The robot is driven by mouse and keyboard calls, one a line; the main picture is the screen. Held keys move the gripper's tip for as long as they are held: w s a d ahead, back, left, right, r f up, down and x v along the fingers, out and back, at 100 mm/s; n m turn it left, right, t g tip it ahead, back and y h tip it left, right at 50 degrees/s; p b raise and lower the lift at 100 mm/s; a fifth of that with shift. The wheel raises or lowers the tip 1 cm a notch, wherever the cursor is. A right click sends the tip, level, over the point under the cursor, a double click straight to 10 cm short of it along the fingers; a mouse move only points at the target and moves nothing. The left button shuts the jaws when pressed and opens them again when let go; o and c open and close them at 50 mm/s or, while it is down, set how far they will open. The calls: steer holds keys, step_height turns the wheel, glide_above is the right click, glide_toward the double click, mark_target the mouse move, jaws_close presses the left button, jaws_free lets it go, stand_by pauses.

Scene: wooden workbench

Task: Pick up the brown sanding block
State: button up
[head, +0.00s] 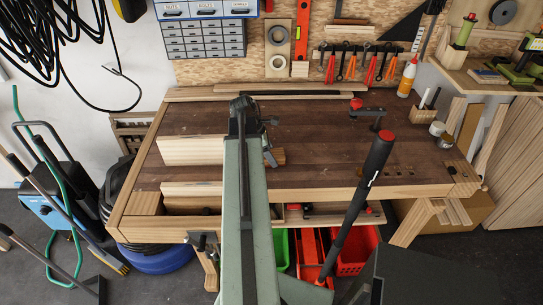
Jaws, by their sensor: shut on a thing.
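The brown sanding block (279,157) shows just right of my arm, over the middle of the workbench. My arm hides its left part. My gripper (269,151) is mostly hidden behind my arm; a dark part of it shows against the block. It is shut on the block. From this one view I cannot tell whether the block touches the bench top or hangs above it.
The workbench (320,135) is largely clear to the right. A red-and-black clamp (366,110), a glue bottle (408,78) and a pencil holder (423,117) are at the back right. Tools hang behind.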

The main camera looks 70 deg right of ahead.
step_height(320, 180, up, 10)
steer(key=p, duration=0.9)
steer(key=shift+r+p, duration=0.15)
steer(key=shift+p, duration=0.25)
steer(key=o, duration=0.6)
steer(key=c, duration=0.3)
